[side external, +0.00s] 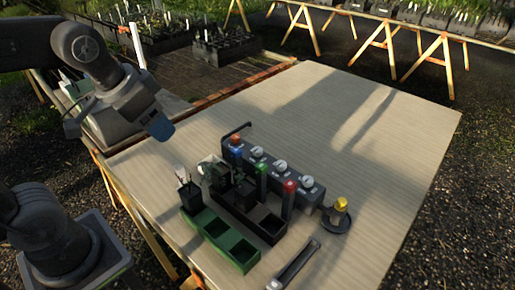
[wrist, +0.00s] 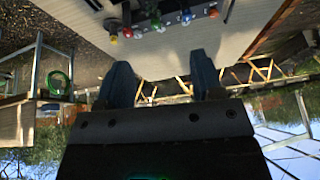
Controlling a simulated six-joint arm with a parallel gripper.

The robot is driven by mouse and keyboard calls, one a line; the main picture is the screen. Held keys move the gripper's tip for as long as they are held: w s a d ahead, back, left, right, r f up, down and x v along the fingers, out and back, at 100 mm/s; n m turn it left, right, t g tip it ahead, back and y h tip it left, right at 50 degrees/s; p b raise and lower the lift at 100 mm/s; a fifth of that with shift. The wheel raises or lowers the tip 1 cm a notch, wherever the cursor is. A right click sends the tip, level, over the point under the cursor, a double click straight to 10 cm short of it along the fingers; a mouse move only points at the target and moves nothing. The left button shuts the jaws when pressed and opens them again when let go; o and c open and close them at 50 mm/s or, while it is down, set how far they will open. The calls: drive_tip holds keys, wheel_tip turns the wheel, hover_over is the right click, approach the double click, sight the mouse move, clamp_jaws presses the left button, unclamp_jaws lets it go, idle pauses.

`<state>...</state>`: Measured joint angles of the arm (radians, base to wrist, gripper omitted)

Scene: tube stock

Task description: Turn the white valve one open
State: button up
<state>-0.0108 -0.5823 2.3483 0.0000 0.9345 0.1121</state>
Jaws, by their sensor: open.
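A dark valve block (side external: 270,170) stands on the table with white round knobs along its top, among them a left knob (side external: 256,152), a middle one (side external: 281,166) and a right one (side external: 307,182). Their labels are too small to read, so I cannot tell which is valve one. My gripper (side external: 160,130) is raised above the table's left part, left of the block and apart from it. In the wrist view its blue fingers (wrist: 161,80) are spread with nothing between them. The block's coloured and white parts are small at the top there.
Blue, green and red capped parts (side external: 290,187) stand along the block's front. Dark and green trays (side external: 231,247) sit in front of it. A yellow-topped piece (side external: 341,204) stands at its right, near a grey bar (side external: 294,264). The table (side external: 390,150) is clear behind and right.

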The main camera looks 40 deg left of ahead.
drive_tip(key=w+a+r+m+g, duration=0.1)
drive_tip(key=w+m, duration=0.2)
drive_tip(key=w, duration=0.8)
drive_tip(key=m+g, duration=0.4)
drive_tip(key=m, duration=0.3)
hover_over(258, 149)
wheel_tip(258, 149, down, 18)
wheel_tip(258, 149, down, 13)
drive_tip(key=shift+r, duration=0.1)
drive_tip(key=shift+c, duration=0.2)
drive_tip(key=c, duration=0.9)
